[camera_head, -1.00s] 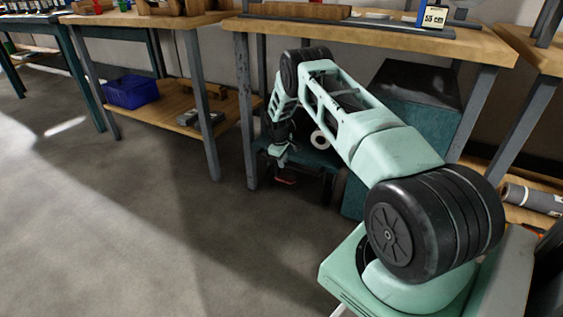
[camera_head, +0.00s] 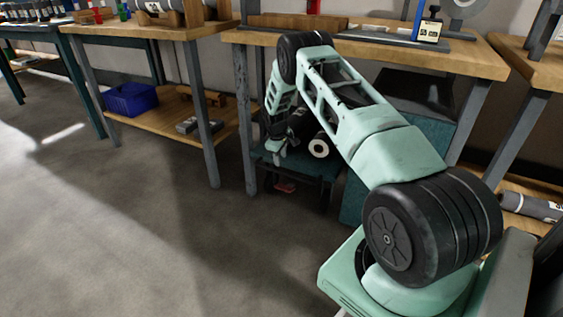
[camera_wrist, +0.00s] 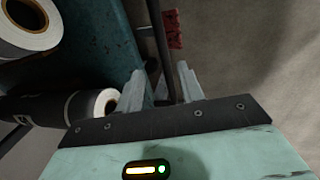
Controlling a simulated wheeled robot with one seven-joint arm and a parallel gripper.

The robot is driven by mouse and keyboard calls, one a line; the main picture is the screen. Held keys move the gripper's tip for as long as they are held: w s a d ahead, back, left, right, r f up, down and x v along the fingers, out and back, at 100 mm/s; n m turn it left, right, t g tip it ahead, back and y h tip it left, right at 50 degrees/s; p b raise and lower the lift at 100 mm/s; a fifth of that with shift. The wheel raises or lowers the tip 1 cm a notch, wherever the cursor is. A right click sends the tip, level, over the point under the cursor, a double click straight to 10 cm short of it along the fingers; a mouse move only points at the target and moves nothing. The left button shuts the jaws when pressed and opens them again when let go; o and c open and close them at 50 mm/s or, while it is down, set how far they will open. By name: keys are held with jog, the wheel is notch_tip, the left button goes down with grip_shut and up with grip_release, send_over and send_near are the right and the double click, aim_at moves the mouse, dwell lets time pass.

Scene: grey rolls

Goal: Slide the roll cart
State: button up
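The roll cart (camera_head: 298,168) stands under the workbench. It has a teal deck, and a grey roll with a white end (camera_head: 319,148) lies on it. In the wrist view two rolls show, a large one (camera_wrist: 30,30) and a dark one (camera_wrist: 70,106), beside the cart's teal surface (camera_wrist: 112,30). My gripper (camera_head: 279,157) is at the cart's front left edge. In the wrist view its fingers (camera_wrist: 160,88) are apart, with a dark bar of the cart (camera_wrist: 160,40) running between them. I cannot tell whether they touch it. A red part (camera_wrist: 173,28) shows beyond.
The workbench (camera_head: 375,54) stands above the cart, with a grey leg (camera_head: 246,125) just left of my gripper. A teal cabinet (camera_head: 405,110) is to the right. A blue bin (camera_head: 130,98) sits on the left bench's shelf. The floor (camera_head: 130,220) in front is clear.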

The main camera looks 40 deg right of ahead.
notch_tip(320, 180, up, 10)
jog(key=a+p, duration=0.1)
jog(key=p, duration=0.2)
jog(key=shift+s+a, duration=0.35)
jog(key=shift+a, duration=0.05)
jog(key=shift+r, duration=0.1)
